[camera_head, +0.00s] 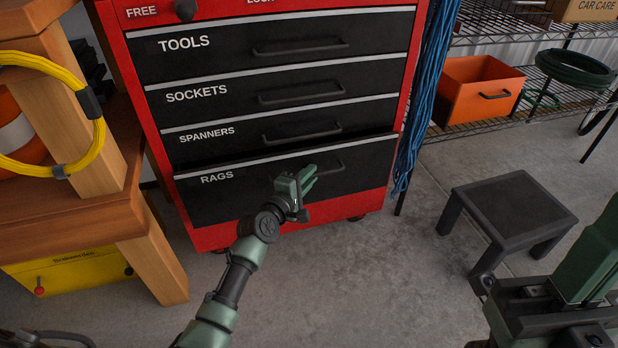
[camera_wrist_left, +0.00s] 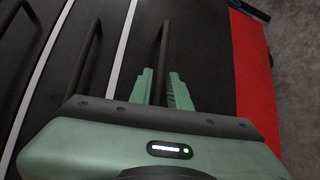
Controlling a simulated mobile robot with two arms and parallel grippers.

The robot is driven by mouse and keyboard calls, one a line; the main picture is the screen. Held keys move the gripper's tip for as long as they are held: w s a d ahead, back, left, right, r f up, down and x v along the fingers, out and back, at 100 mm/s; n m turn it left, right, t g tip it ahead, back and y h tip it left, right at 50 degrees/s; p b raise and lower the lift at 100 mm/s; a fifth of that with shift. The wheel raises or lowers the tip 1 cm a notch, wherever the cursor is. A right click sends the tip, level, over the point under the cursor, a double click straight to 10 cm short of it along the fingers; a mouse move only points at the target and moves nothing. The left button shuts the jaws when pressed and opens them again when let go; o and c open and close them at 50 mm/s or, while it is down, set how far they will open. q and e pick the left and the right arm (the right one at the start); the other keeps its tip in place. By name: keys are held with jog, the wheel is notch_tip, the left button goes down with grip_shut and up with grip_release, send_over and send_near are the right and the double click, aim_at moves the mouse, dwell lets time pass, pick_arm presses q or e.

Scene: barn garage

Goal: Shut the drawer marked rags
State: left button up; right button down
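The drawer marked rags (camera_head: 225,199) is the lowest drawer of the red tool cabinet (camera_head: 340,207). Its black front stands slightly forward of the drawers above, with a dark gap along its top. My left gripper (camera_head: 303,180) is at its handle (camera_head: 328,168), toward the right half of the front. In the left wrist view the bar handle (camera_wrist_left: 164,45) runs between the two green fingers of the left gripper (camera_wrist_left: 160,88), which are close on either side of it. My right gripper (camera_head: 550,300) shows only partly at the lower right, its fingertips not clear.
The drawers marked spanners (camera_head: 205,147), sockets (camera_head: 200,107) and tools (camera_head: 190,57) look flush. A wooden bench (camera_head: 150,250) stands close at the left. A black step stool (camera_head: 510,210) stands at the right. The concrete floor in front (camera_head: 380,280) is clear.

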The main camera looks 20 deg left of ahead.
pick_arm(q)
grip_shut()
jog(key=shift+f, duration=0.1)
dwell(1.2)
